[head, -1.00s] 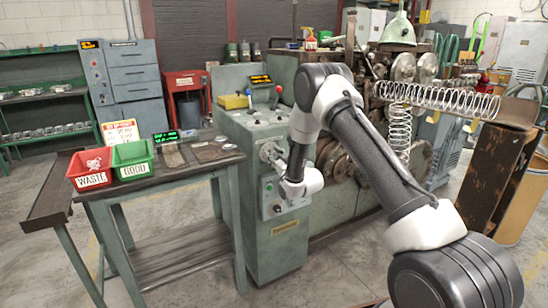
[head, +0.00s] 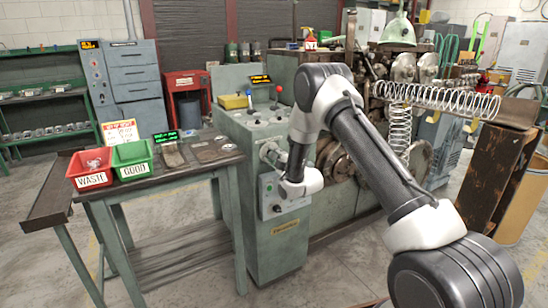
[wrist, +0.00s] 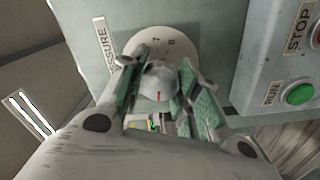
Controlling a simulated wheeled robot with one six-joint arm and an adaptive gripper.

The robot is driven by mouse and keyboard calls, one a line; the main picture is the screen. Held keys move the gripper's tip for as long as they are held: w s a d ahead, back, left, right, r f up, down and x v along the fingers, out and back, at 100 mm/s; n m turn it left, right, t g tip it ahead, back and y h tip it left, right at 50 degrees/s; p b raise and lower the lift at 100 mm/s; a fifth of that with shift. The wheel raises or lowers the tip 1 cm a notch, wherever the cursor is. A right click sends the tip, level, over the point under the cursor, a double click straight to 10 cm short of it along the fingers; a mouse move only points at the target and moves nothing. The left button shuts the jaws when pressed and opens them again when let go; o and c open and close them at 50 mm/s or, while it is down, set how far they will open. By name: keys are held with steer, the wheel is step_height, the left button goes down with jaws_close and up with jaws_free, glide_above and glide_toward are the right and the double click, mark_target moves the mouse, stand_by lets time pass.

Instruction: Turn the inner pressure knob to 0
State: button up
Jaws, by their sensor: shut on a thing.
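The pressure knob (wrist: 160,84) is a grey round knob with a red pointer mark, in the wrist view. It sits on a pale round dial plate (wrist: 186,48) with a 7 and an 8 readable; other digits are hidden. A partly covered label (wrist: 101,35) ending in "SSURE" is beside it. My gripper (wrist: 160,76) has its two green-padded fingers on either side of the knob, shut on it. In the head view my gripper (head: 270,153) is at the front of the green console (head: 285,245), and my wrist hides the knob.
A box with a green RUN button (wrist: 298,93) and a STOP label (wrist: 298,32) is close to the right in the wrist view. A workbench (head: 150,189) with red WASTE (head: 93,180) and green GOOD (head: 134,170) bins stands left of the console. The coiling machine is at right.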

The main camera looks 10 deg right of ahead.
steer(key=n, duration=0.4)
steer(key=shift+f+n, duration=0.1)
steer(key=shift+n, duration=2)
steer(key=o, duration=1.1)
steer(key=shift+c, duration=0.2)
steer(key=v, duration=1.2)
